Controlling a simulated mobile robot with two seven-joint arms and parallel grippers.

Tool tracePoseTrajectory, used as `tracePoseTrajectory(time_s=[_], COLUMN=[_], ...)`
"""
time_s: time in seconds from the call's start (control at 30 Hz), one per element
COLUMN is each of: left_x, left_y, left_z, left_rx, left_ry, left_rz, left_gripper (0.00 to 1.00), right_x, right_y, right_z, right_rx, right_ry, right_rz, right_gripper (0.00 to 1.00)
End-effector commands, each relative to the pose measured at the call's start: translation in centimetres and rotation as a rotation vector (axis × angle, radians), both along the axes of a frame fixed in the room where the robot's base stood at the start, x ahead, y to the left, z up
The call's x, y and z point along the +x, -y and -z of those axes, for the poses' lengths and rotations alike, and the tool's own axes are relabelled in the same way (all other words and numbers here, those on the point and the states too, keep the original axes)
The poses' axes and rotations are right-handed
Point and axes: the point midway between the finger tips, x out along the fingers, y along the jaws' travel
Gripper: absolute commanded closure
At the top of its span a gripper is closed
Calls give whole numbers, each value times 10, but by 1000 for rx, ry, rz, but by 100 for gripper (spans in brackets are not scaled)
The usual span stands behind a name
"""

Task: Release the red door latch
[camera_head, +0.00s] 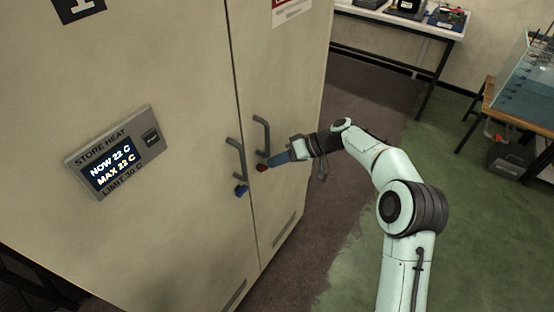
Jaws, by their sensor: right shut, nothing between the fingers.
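The red door latch (262,168) is a small red piece on the right door of the tall beige cabinet (190,60), just below that door's dark handle (262,136). My right gripper (272,162) reaches in from the right, with its blue-grey fingers shut and empty. Its fingertips are right beside the red latch in the picture and partly cover it; I cannot tell whether they touch it. A blue latch (241,190) sits below the left door's handle (237,160). Both doors look closed. My left gripper is not in view.
A display panel (115,153) on the left door reads "NOW 22 C, MAX 22 C". A white table (400,22) with equipment stands at the back. A wooden bench (520,108) with a glass tank is at the right. The floor right of the cabinet is clear.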

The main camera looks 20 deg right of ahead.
Motion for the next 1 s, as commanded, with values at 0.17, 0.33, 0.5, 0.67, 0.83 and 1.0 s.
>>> tracePoseTrajectory(time_s=[0.17,0.33,0.5,0.67,0.83,1.0], left_x=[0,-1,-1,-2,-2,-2], left_y=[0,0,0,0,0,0], left_z=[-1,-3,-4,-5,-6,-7], left_rx=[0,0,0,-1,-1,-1], left_ry=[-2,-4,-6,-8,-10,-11], left_rz=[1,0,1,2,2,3], left_gripper=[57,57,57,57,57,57], right_x=[1,1,1,1,1,1], right_y=[-1,0,0,1,0,1], right_z=[2,4,5,7,8,10], right_rx=[41,79,115,151,189,225], right_ry=[-23,-46,-68,-86,-110,-131], right_rz=[-2,-2,-3,-2,-2,-3], right_gripper=[100,100,100,100,100,100])
